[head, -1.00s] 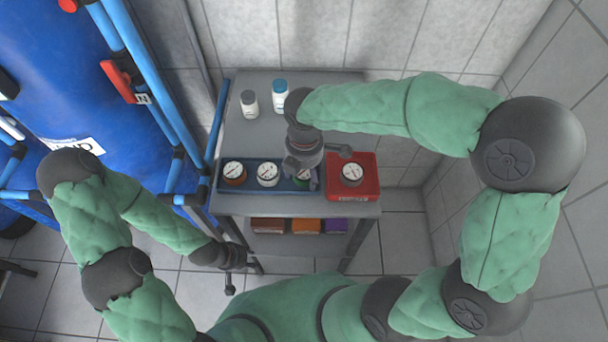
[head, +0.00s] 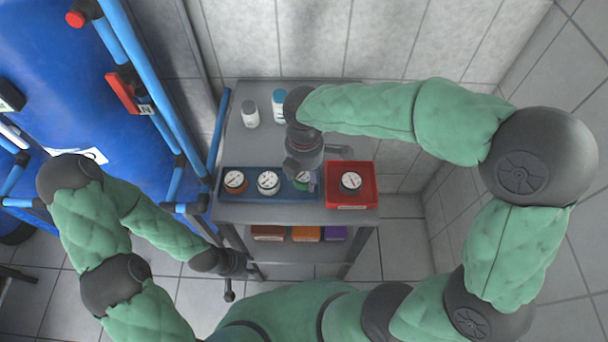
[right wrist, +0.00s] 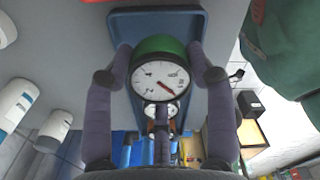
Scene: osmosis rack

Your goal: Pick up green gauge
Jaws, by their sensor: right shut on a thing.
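The green gauge (right wrist: 160,72), with a white dial and green rim, sits between the two fingers of my right gripper (right wrist: 161,68) in the right wrist view. The fingers are shut on its sides. In the head view my right gripper (head: 304,176) is over the right end of the blue tray (head: 290,196), and only part of the green gauge (head: 302,185) shows beneath it. I cannot tell if the gauge is clear of the tray. My left gripper (head: 230,284) hangs low in front of the cart's left side; its fingers are too small to read.
Two more gauges, orange-brown (head: 235,181) and white (head: 268,182), stand in the blue tray. A red tray (head: 351,202) to the right holds another gauge (head: 350,182). Two bottles (head: 250,113) (head: 279,104) stand behind. Colored bins (head: 305,234) are on the lower shelf.

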